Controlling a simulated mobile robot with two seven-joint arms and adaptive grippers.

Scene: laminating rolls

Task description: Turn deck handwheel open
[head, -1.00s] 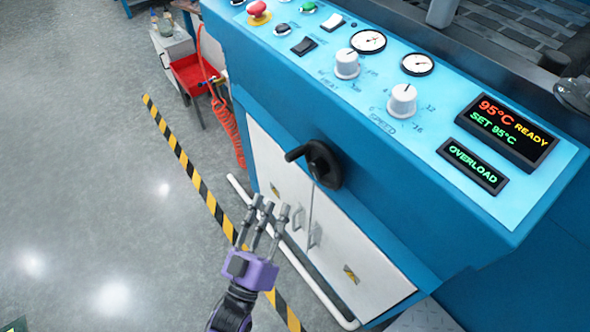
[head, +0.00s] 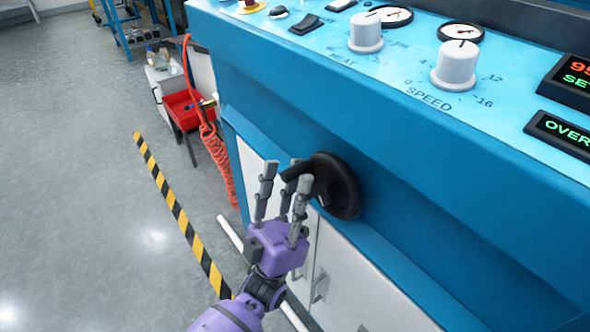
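The black deck handwheel (head: 338,187) is mounted on the front of the blue machine, below its control panel. Its crank handle sticks out to the left, toward my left gripper. My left gripper (head: 286,180), with a purple palm and grey fingers, is at the handle. Its fingers are spread and point upward, with one finger overlapping the handle and wheel edge in the picture. I cannot tell whether it touches. The gripper looks open, and part of the handle is hidden behind the fingers. My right gripper is not in view.
The control panel has white dials (head: 455,66), gauges and displays above the wheel. White cabinet doors (head: 350,285) and a white rail lie below. A red tray (head: 187,108) and an orange coiled hose (head: 218,160) are at the left.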

